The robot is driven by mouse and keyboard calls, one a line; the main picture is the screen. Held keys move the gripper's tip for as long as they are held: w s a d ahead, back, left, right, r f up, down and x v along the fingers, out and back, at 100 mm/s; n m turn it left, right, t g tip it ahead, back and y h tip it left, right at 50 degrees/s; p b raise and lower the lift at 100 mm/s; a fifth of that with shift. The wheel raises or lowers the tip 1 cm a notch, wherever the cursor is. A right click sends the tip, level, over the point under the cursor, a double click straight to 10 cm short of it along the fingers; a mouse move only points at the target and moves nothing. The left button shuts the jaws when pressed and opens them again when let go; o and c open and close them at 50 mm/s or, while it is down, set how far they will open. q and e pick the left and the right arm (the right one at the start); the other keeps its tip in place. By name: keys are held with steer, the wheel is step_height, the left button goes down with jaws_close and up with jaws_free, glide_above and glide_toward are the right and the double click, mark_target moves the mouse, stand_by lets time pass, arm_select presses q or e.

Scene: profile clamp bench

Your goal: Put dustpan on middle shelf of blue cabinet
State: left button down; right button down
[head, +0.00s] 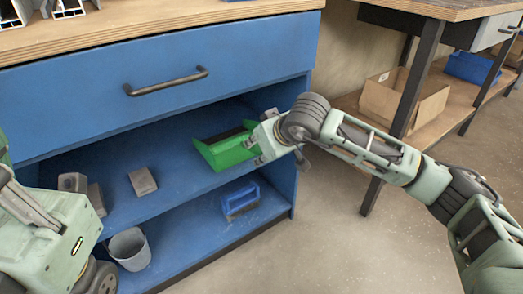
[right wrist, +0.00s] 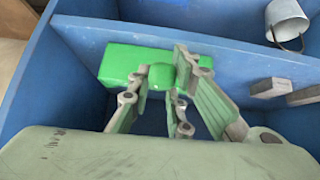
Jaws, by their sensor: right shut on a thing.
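The green dustpan (head: 224,152) is at the right part of the middle shelf (head: 165,165) of the blue cabinet (head: 60,105), inside the opening below the drawer. I cannot tell whether it touches the shelf. My right gripper (head: 262,143) reaches in from the right and is shut on the dustpan's handle. In the right wrist view the fingers (right wrist: 164,88) close around the green handle, with the dustpan body (right wrist: 125,62) beyond them. Part of my left arm shows at the lower left of the head view, but its gripper is out of view.
Several grey blocks (head: 142,181) sit on the middle shelf's left part. The cabinet's right side wall (head: 283,185) is close to my right gripper. A workbench leg (head: 408,95) stands behind my right arm.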

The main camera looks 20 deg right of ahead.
steer(key=shift+r, duration=0.15)
steer(key=c, duration=1.6)
jaws_free()
steer(key=shift+o, duration=0.6)
steer(key=shift+f, duration=0.25)
steer(key=o, duration=1.4)
steer(key=shift+r, duration=0.15)
steer(key=shift+c, duration=0.2)
steer(key=shift+s, duration=0.1)
steer(key=s+d+r, duration=0.1)
steer(key=s+d, duration=0.1)
steer(key=s, duration=0.3)
steer(key=s+d+r, duration=0.1)
steer(key=s+r, duration=0.1)
steer(key=s, duration=0.3)
steer(key=shift+d+r+p, duration=0.25)
steer(key=shift+d+p, duration=0.1)
steer(key=shift+d, duration=0.05)
steer(key=shift+s, duration=0.1)
